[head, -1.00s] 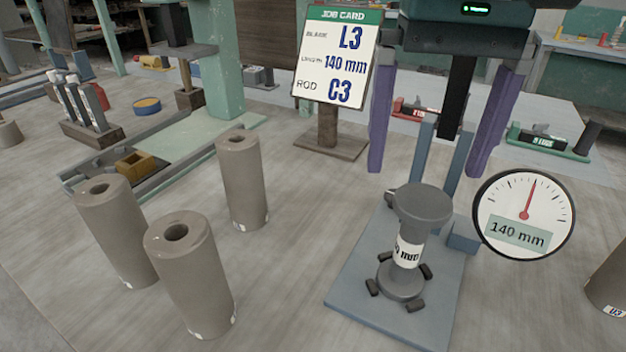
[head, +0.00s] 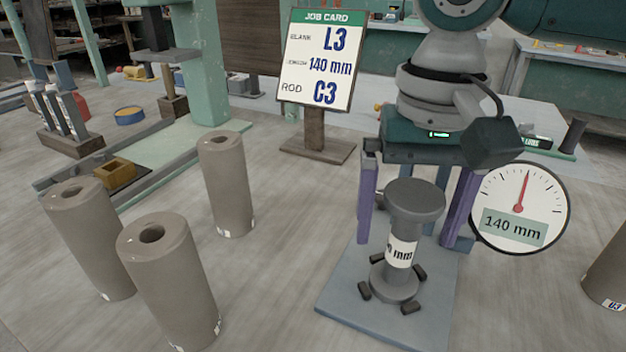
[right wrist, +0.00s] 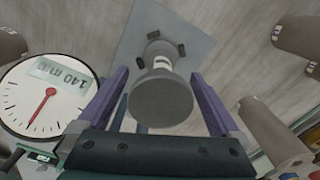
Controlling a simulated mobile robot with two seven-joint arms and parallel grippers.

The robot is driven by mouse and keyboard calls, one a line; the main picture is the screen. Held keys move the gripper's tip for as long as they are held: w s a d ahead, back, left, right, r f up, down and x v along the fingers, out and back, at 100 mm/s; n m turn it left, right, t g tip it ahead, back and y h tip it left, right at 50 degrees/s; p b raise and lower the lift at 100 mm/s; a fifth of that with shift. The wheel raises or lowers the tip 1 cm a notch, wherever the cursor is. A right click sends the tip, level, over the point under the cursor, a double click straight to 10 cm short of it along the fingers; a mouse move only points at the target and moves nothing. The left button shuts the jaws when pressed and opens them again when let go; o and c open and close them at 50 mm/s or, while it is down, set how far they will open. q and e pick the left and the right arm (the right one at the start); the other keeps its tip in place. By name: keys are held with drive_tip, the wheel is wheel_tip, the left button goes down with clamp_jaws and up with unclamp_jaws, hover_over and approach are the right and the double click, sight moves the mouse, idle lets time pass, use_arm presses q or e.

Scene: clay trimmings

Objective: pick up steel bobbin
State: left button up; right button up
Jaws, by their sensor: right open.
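The steel bobbin (head: 401,240) is a grey spool with wide flanges and a white "mm" label on its waist. It stands upright on a blue-grey base plate (head: 345,300), among small dark blocks. My right gripper (head: 408,240) is open, with one purple finger on each side of the bobbin and slightly behind it in the head view. In the right wrist view the bobbin (right wrist: 160,98) lies between the spread fingers (right wrist: 165,85), with gaps on both sides, its top flange nearest the camera. My left gripper is not in view.
A dial (head: 519,206) reading "140 mm" stands right of the bobbin. Several clay-brown hollow cylinders (head: 172,285) stand at left, and another (head: 608,275) at the right edge. A job card (head: 322,60) on a post stands behind. The table between cylinders and plate is clear.

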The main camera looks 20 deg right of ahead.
clamp_jaws()
idle(0.8)
